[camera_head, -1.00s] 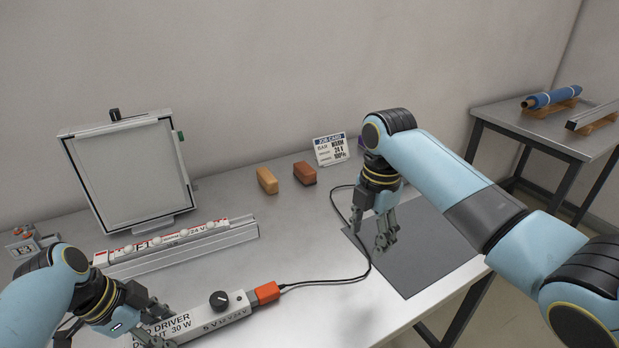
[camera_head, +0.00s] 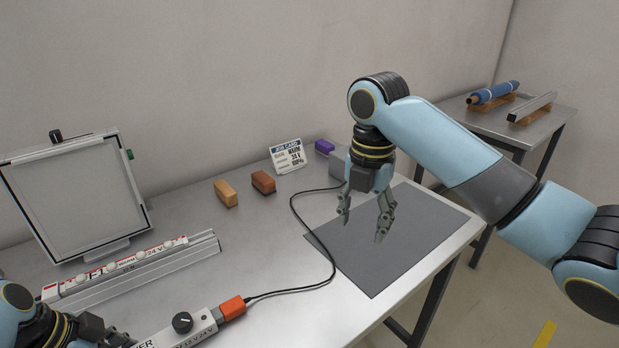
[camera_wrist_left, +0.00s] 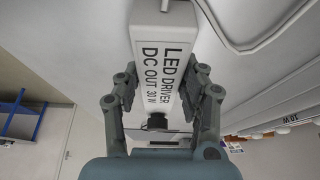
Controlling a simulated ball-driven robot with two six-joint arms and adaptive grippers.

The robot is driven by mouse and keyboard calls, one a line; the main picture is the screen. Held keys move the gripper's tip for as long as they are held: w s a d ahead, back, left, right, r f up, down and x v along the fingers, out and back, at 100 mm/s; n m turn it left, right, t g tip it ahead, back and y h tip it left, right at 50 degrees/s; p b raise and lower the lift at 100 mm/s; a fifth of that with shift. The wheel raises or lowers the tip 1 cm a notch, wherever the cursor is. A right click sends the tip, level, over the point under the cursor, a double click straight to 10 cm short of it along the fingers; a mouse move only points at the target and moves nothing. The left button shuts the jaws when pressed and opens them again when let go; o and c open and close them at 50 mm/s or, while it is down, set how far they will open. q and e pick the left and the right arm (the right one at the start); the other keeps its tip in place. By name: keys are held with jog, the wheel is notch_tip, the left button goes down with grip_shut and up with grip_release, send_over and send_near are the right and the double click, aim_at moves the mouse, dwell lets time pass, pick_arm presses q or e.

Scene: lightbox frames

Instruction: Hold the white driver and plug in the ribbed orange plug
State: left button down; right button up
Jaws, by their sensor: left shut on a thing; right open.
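The white driver (camera_head: 182,336) lies near the table's front edge, with a black knob on top. It also shows in the left wrist view (camera_wrist_left: 163,55), between the fingers. My left gripper (camera_wrist_left: 163,88) is shut on the driver's sides; in the head view it is mostly cut off at the lower left. The orange plug (camera_head: 232,307) sits against the driver's right end, in line with it. I cannot tell how deep it is seated, and its ribs are too small to see. A black cable runs from it. My right gripper (camera_head: 363,230) is open and empty above the dark mat, away from the plug.
The dark mat (camera_head: 375,275) covers the table's right part. A framed panel (camera_head: 75,200) and a rail with a light bar (camera_head: 140,268) stand left. Yellow (camera_head: 226,193), brown (camera_head: 263,182) and purple (camera_head: 324,146) blocks and a job card (camera_head: 288,157) are at the back.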

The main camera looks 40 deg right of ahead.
pick_arm(q)
jog(key=c, duration=0.7)
grip_release()
